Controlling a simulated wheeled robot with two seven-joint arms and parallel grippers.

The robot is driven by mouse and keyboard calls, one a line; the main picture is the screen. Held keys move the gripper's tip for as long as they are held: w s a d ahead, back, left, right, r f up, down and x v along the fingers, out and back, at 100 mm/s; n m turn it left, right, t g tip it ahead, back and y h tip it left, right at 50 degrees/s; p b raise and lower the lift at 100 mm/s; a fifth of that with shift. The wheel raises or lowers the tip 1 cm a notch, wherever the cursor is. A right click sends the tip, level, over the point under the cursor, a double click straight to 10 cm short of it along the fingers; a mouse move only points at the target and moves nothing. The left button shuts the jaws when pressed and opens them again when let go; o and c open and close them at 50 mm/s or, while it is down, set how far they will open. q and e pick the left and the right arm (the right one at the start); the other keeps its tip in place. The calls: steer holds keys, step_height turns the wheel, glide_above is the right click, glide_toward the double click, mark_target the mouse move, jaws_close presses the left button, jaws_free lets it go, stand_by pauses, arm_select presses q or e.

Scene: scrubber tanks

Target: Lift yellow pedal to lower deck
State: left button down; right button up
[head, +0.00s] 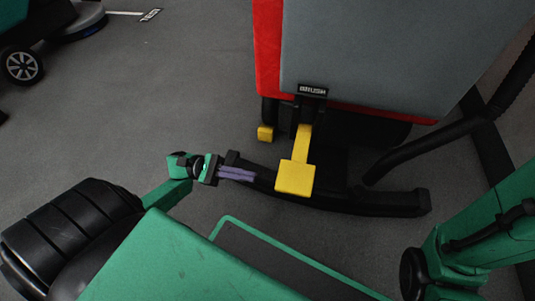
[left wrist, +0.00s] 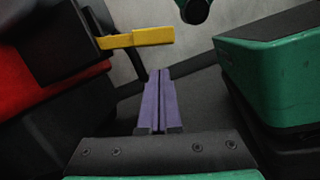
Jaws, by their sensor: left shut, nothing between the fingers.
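The yellow pedal (head: 297,174) juts out from the low rear of the grey and red scrubber (head: 375,60), under a black label reading "BRUSH". In the left wrist view the yellow pedal (left wrist: 140,38) shows at the upper left, ahead of the fingertips. My left gripper (head: 253,177) has purple fingers that are shut with nothing between them. They are just left of the pedal, with a small gap to it in the head view. In the left wrist view the shut fingers (left wrist: 160,75) point up the picture. My right gripper is out of view.
A black curved bar (head: 370,205) runs low behind the scrubber, below the pedal. A smaller yellow block (head: 265,133) sits left of the pedal stem. A black hose (head: 450,135) hangs at the right. Another machine (head: 40,35) stands at the upper left; open floor (head: 170,95) lies between.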

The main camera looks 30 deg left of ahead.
mark_target(299, 158)
arm_select(q)
steer(key=b+x, duration=0.1)
steer(key=x, duration=0.8)
steer(key=shift+d+r, duration=0.15)
steer(key=shift+r, duration=0.05)
